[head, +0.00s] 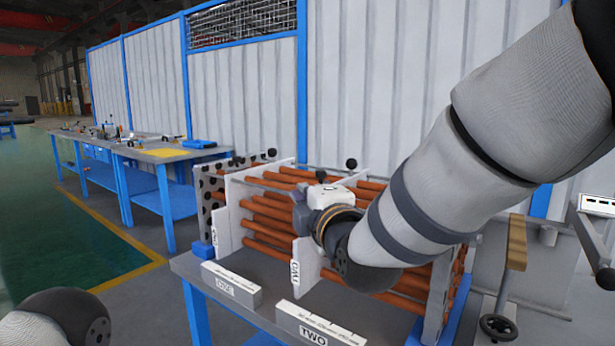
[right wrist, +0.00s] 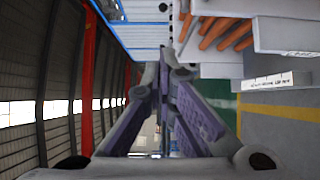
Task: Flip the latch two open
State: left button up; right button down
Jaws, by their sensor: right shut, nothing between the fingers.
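The flanged shell assembly stands on the table in the head view, with several copper-coloured tubes (head: 268,220) running through upright grey plates. A front plate (head: 306,262) carries a sideways label reading TWO. Black ball knobs stand along the top, one (head: 321,174) just above my right gripper and another (head: 351,163) farther back. I cannot tell which knob belongs to latch two, or its state. My right gripper (head: 299,214) is beside the upper part of the TWO plate, shut and empty. Its closed fingers show in the right wrist view (right wrist: 168,68). My left gripper is out of view.
Low blocks labelled ONE (head: 232,283) and TWO (head: 318,325) lie along the table's front edge. A perforated end plate (head: 210,195) stands at left. A blue-framed wall (head: 245,105) is behind. My right forearm hides the assembly's right part.

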aim_at(318, 172)
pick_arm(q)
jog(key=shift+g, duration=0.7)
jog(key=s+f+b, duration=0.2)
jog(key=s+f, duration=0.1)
pick_arm(e)
jog(key=w, duration=1.1)
jog(key=shift+w+d, duration=0.2)
jog(key=shift+w, duration=0.1)
jog(key=w+d, duration=0.1)
jog(key=w+d+b, duration=0.1)
jog(key=shift+w+f, duration=0.35)
jog(key=shift+w+d+r, duration=0.1)
jog(key=shift+w+r, duration=0.05)
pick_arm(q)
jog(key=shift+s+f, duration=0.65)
pick_arm(e)
jog(key=shift+r, duration=0.2)
